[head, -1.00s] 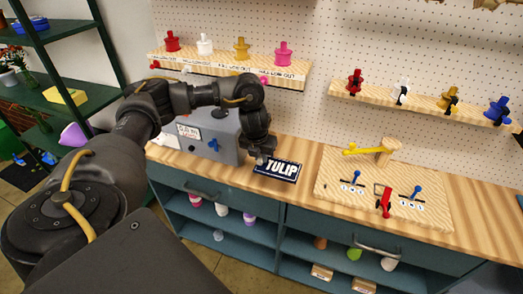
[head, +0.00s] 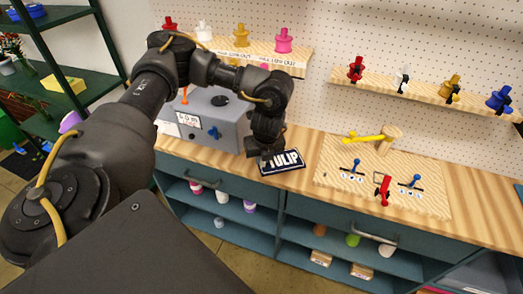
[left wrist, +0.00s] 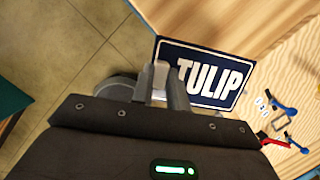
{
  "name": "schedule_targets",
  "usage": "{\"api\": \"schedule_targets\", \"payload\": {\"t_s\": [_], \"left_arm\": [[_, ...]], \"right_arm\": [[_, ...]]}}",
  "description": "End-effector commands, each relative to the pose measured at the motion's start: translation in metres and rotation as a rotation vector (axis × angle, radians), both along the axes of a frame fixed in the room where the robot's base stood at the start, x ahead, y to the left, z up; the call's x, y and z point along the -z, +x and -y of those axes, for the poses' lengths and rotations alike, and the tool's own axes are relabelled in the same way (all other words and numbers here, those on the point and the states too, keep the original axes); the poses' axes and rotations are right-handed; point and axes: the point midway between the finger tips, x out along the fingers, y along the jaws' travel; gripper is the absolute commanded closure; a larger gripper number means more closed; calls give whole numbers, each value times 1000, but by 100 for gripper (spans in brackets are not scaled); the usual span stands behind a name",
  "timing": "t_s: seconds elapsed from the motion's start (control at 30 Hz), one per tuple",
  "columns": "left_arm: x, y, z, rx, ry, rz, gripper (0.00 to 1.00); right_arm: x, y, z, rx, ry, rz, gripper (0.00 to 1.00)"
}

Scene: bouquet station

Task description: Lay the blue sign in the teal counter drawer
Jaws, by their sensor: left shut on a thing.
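The blue sign (head: 290,159), dark navy with a white border and the word TULIP, is near the front edge of the counter. It also shows in the left wrist view (left wrist: 222,97), face up. My left gripper (head: 264,160) is shut on the sign's left end, and its fingers cover that part. I cannot tell whether the sign touches the wood. The teal counter has a drawer front with a handle on the left (head: 207,186) and another on the right (head: 375,238). Both drawers look shut. My right gripper is not in view.
A grey box (head: 225,125) with a blue knob stands behind my left gripper. A wooden board (head: 340,185) with small levers and a yellow-armed post lies to the right. Open shelves below the counter hold cups. Bare counter lies farther right.

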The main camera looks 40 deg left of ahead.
Motion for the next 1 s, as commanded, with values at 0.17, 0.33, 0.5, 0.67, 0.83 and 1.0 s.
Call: {"api": "schedule_targets", "payload": {"t_s": [0.17, 0.33, 0.5, 0.67, 0.83, 1.0], "left_arm": [[12, -7, 11, -509, 4, 2, 100], [32, -18, 28, -1075, 2, -2, 100], [60, -30, 59, -1620, 2, -7, 100], [89, -41, 92, -2004, 3, -7, 100], [124, -48, 129, -2200, 1, -3, 100], [132, -49, 143, -2192, 0, 2, 100]], "right_arm": [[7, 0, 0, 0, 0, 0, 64], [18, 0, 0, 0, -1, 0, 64], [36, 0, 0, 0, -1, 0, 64], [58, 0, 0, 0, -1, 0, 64], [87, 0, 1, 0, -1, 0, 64], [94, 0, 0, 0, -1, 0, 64]]}}
